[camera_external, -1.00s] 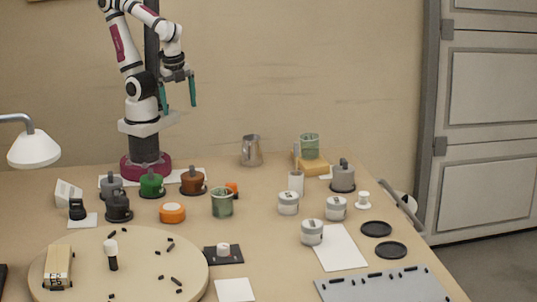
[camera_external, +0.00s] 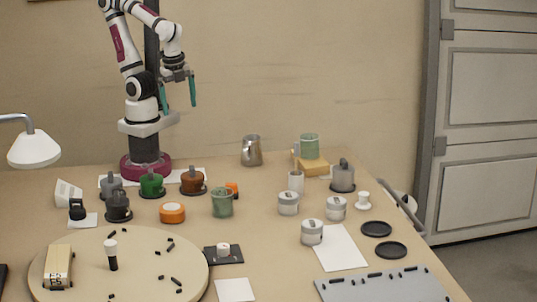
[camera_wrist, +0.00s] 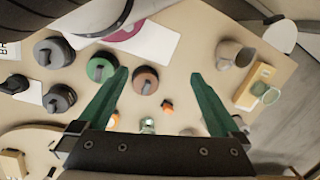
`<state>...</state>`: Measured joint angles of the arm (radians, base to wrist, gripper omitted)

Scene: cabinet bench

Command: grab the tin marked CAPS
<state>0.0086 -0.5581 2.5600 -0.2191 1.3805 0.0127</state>
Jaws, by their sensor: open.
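Three small grey-and-white tins stand on the right half of the bench in the outside view: one at the back left (camera_external: 288,203), one at the right (camera_external: 335,208) and one at the front (camera_external: 312,232), partly over a white sheet. Their labels are too small to read, so I cannot tell which is marked CAPS. My gripper (camera_external: 179,106) is open and empty, high above the back left of the bench, well apart from the tins. In the wrist view, its green fingers (camera_wrist: 160,78) are spread wide with nothing held between them.
Dark, green and brown lidded pots (camera_external: 152,185) stand below my gripper. An orange tin (camera_external: 172,213) and a green glass (camera_external: 222,202) stand between them and the tins. A white cup (camera_external: 296,182) stands behind the tins. Black discs (camera_external: 376,229) lie to their right.

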